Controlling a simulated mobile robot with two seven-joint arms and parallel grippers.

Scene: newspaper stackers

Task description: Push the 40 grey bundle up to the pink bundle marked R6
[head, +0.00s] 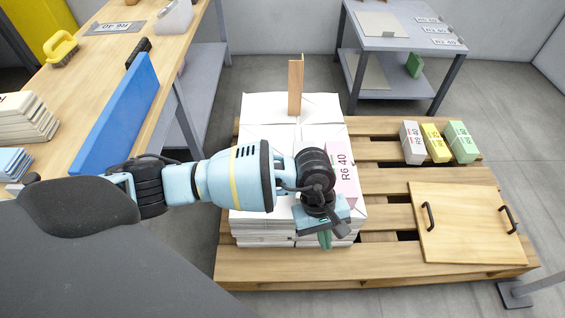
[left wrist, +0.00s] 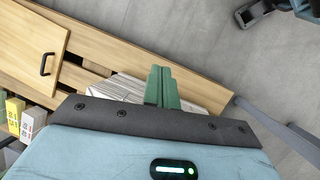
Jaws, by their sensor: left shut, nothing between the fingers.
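A pink sheet marked R6 40 (head: 342,170) lies at the right side of the stack's top; my left arm partly covers the stack. The stack is of white-grey paper bundles (head: 262,120); I cannot tell which one is the 40 grey bundle, as no grey label shows on it. My left gripper (head: 325,240) is shut and empty, pointing down at the stack's near edge. In the left wrist view its green fingers (left wrist: 162,88) are together in front of the stack's layered paper (left wrist: 128,90); contact is unclear. My right gripper does not show.
The stack stands on a wooden pallet (head: 380,272). An upright wooden piece (head: 296,85) stands on the stack's far part. Small grey (head: 411,142), yellow (head: 435,143) and green (head: 461,142) blocks and a handled board (head: 465,222) lie on the pallet's right. A bench (head: 90,75) stands left.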

